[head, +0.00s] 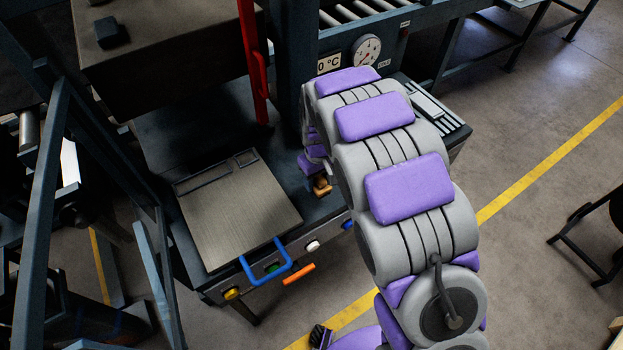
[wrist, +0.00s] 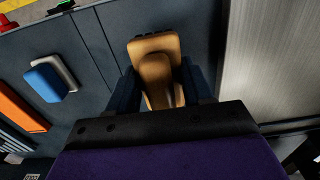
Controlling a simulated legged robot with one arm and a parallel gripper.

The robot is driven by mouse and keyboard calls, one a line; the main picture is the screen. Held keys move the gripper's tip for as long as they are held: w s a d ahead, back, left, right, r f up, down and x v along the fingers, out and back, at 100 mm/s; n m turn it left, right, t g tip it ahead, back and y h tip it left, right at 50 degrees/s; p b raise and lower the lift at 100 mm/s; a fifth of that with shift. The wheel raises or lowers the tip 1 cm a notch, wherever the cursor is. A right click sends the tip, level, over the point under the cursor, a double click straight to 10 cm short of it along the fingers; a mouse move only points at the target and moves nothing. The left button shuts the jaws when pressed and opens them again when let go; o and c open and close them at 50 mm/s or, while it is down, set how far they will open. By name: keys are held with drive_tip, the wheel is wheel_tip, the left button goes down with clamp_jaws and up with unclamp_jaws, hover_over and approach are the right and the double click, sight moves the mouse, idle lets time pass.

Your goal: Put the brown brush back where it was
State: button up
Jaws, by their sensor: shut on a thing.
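The brown brush (wrist: 155,62) is between the two dark fingers of my gripper (wrist: 160,84) in the wrist view. My gripper is shut on it. In the head view the brush (head: 323,187) shows as a small brown shape at the end of my arm, over the dark bench top (head: 318,212), to the right of the metal plate. My arm hides much of the gripper there. I cannot tell whether the brush touches the bench top.
The metal plate (head: 240,208) with a blue handle (head: 266,268) lies left of the brush. An orange handle (head: 299,273) and buttons line the bench's front edge. A red upright bar (head: 252,60) stands behind. A gauge (head: 367,50) is at the back.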

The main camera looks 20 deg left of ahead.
sight(315, 181)
drive_tip(key=shift+w+a, duration=0.15)
drive_tip(key=shift+w, duration=0.4)
drive_tip(key=shift+w+a, duration=0.2)
drive_tip(key=shift+a, duration=0.3)
drive_tip(key=f, duration=0.2)
drive_tip(key=a+f, duration=0.1)
drive_tip(key=f, duration=0.1)
drive_tip(key=shift+a, duration=0.1)
drive_tip(key=shift+d+r, duration=0.15)
drive_tip(key=shift+d, duration=0.5)
drive_tip(key=o, duration=0.7)
drive_tip(key=shift+o, duration=1.4)
drive_tip(key=shift+a, duration=0.3)
drive_tip(key=shift+a+f, duration=0.2)
drive_tip(key=shift+a, duration=0.05)
drive_tip(key=shift+d+r, duration=0.25)
drive_tip(key=shift+r, duration=0.1)
drive_tip(key=r, duration=1.1)
drive_tip(key=shift+w+a, duration=0.1)
drive_tip(key=shift+a, duration=0.1)
drive_tip(key=shift+d+r, duration=0.2)
drive_tip(key=shift+r, duration=0.2)
